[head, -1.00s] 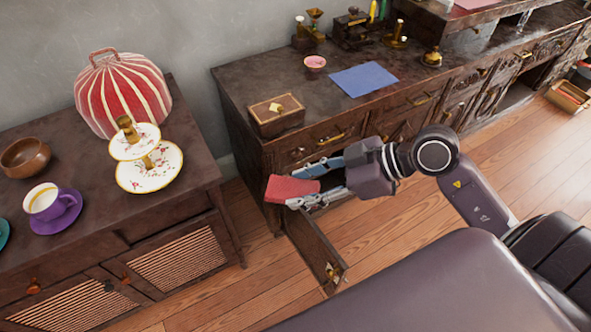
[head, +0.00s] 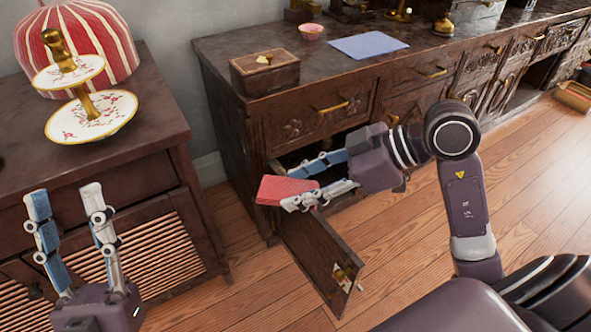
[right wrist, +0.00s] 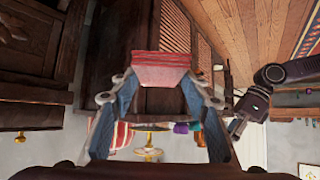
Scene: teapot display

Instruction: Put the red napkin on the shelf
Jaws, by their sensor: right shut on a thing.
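The red napkin (head: 287,190) is a folded block between the fingertips of my right gripper (head: 290,186), which is shut on it. They are in front of the dark sideboard, just above its open door (head: 318,258). The napkin (right wrist: 161,70) also shows between the fingertips in the right wrist view. Behind my right gripper is the dark opening of the sideboard compartment (head: 292,158); its inside is mostly hidden, so I cannot make out a shelf there. My left gripper (head: 65,196) is open and empty, in front of the left cabinet.
The left cabinet (head: 160,130) carries a tiered cake stand (head: 95,118) and a red striped cosy (head: 105,45). A wooden box (head: 264,72), a pink bowl (head: 311,31) and a blue cloth (head: 368,45) are on the sideboard top.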

